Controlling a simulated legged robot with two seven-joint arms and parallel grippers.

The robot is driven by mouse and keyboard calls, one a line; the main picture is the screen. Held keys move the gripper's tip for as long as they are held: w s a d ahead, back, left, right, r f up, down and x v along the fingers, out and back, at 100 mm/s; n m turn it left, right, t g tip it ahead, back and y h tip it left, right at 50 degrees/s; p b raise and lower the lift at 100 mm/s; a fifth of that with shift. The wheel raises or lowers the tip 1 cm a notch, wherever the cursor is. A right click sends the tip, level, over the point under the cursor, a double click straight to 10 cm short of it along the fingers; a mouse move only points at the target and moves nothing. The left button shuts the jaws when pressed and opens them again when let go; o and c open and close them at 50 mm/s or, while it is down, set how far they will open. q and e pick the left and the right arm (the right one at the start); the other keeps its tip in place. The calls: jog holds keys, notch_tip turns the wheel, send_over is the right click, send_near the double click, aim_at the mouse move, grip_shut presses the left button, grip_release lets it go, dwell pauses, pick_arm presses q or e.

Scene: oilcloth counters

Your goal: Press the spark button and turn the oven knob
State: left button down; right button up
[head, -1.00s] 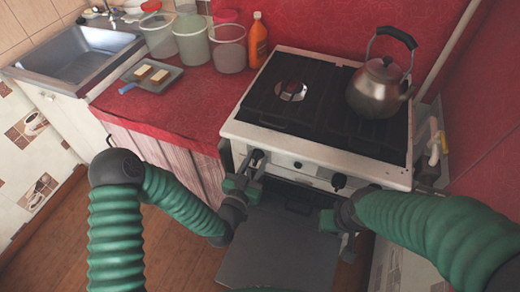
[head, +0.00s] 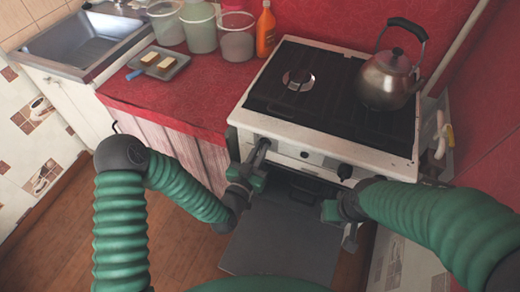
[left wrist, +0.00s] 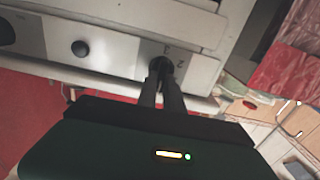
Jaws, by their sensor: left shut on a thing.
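The white stove (head: 280,133) has a front panel with a black left knob (head: 265,143), a small dark button (head: 304,155) and a black right knob (head: 345,171). My left gripper (head: 261,155) is shut on the left knob. In the left wrist view its two fingers (left wrist: 162,82) meet the knob (left wrist: 160,65), which they partly hide. The round black button (left wrist: 80,48) shows to the left there, apart from the fingers. My right gripper (head: 335,212) hangs below the right knob, apart from the panel; its fingertips are unclear.
A metal kettle (head: 388,82) stands at the stove's back right. The red counter (head: 190,98) to the left holds a tray (head: 172,70), several buckets (head: 200,35) and an orange bottle (head: 265,30). A dark flat panel (head: 275,245) lies below the grippers.

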pick_arm(q)
jog(key=n, duration=0.7)
jog(key=a+n, duration=0.1)
jog(key=n, duration=0.3)
jog(key=shift+w+f+p, duration=0.2)
jog(key=shift+w+p, duration=0.05)
jog(key=shift+p, duration=0.15)
jog(key=shift+n, duration=0.4)
jog(key=c, duration=1.5)
grip_release()
jog(key=shift+f, duration=0.1)
